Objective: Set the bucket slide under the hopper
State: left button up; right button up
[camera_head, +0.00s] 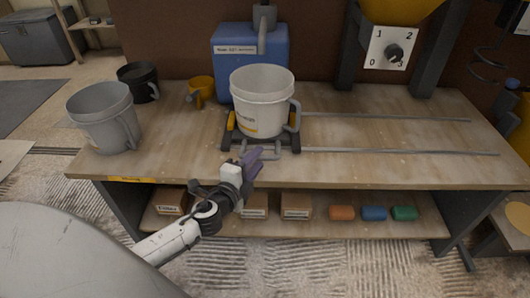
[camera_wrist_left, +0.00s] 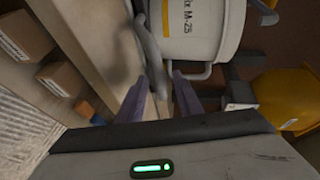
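The white bucket (camera_head: 262,105) stands upright on the dark bucket slide (camera_head: 230,140), which has yellow side pieces and a grey front handle (camera_head: 265,153). The slide sits at the left end of two metal rails (camera_head: 400,152). The yellow hopper (camera_head: 400,8) hangs at the upper right, to the right of the bucket. My left gripper (camera_head: 254,162) is at the slide's front handle. In the left wrist view its fingers (camera_wrist_left: 160,98) are apart, close to the handle bar (camera_wrist_left: 197,74); I cannot tell whether they touch it. My right gripper is not in view.
A blue container (camera_head: 235,50) is behind. A dial panel (camera_head: 392,50) is below the hopper. The bench between the rails is clear.

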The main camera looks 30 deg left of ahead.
pick_arm(q)
jog(key=x, duration=0.6)
jog(key=shift+w+f+b, duration=0.15)
jog(key=shift+w+b, duration=0.05)
jog(key=shift+b, duration=0.15)
jog(key=shift+c, duration=0.4)
grip_shut()
